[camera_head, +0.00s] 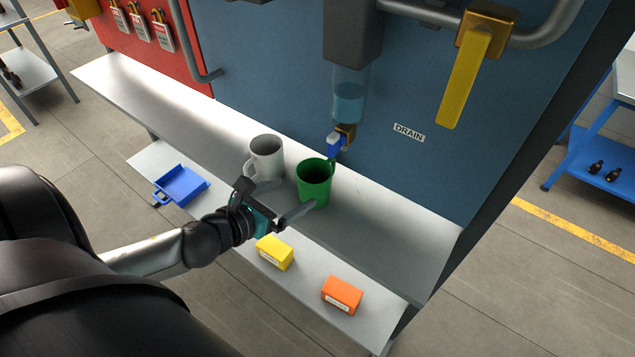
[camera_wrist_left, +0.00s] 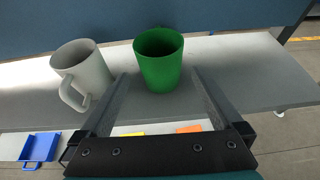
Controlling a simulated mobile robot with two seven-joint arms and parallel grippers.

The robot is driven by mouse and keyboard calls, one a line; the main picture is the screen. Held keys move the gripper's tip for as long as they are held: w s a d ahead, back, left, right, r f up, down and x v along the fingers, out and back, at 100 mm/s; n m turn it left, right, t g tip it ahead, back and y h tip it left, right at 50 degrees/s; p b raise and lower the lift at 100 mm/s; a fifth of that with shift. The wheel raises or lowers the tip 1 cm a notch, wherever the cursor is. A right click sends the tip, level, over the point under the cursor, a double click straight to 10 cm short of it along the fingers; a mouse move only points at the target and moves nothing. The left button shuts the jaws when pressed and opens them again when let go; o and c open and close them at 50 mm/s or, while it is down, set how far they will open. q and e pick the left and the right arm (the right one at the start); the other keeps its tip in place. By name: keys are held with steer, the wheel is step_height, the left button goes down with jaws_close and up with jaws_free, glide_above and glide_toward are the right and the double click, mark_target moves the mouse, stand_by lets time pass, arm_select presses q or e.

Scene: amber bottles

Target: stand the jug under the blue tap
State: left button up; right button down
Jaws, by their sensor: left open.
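A green jug (camera_head: 314,186) stands upright on the grey upper shelf, its handle toward the wall. In the left wrist view the green jug (camera_wrist_left: 160,62) is just beyond and between my fingertips. A pale grey jug (camera_head: 266,158) stands to its left, handle toward my side; it also shows in the left wrist view (camera_wrist_left: 84,72). The blue tap (camera_head: 336,146) hangs from a brass fitting on the wall, above and slightly right of the green jug. My left gripper (camera_head: 282,198) is open and empty, in front of the green jug. My right gripper is not in view.
A lower shelf holds a blue tray (camera_head: 181,186), a yellow box (camera_head: 275,252) and an orange box (camera_head: 342,295). A sight tube with bluish liquid (camera_head: 349,103) hangs above the tap. A yellow lever (camera_head: 464,80) juts out at upper right. The upper shelf's right part is clear.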

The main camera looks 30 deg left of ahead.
mark_target(324, 174)
arm_select(q)
steer(key=shift+x, duration=5.25)
steer(key=shift+c, duration=0.2)
steer(key=c, duration=1.2)
steer(key=shift+o, duration=0.2)
steer(key=shift+r, duration=0.1)
steer(key=shift+s+r, duration=0.15)
steer(key=shift+r, duration=0.05)
step_height(324, 174, up, 7)
steer(key=p, duration=0.1)
steer(key=s+a+b, duration=0.1)
steer(key=s, duration=1.8)
steer(key=shift+s+a+f+b, duration=0.3)
steer(key=shift+b, duration=0.1)
